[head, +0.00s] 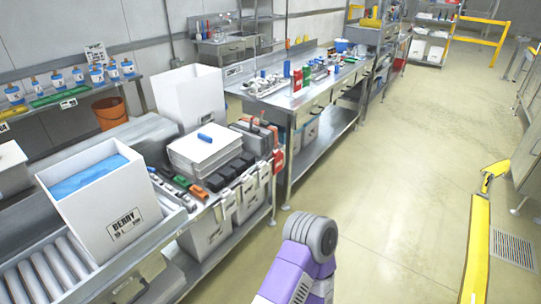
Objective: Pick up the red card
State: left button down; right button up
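A red card (279,160) hangs upright at the right end of the near work table, below the level of its top. It is small, and a pale patch shows on its lower part. Neither of my grippers is in view. A purple and grey part of my own arm shows at the bottom middle, well apart from the card, with bare floor between them.
The near table holds a stack of white sheets (203,151), black bins and a white box marked BERRY (112,205) with a blue liner (88,177). A steel bench (309,92) with items stands behind. The floor (390,180) at right is clear up to a yellow barrier (478,250).

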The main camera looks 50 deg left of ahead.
aim_at(278, 160)
jog(key=u, duration=0.4)
jog(key=i, duration=1.95)
jog(key=u, duration=1.15)
jog(key=i, duration=1.3)
jog(key=u, duration=1.3)
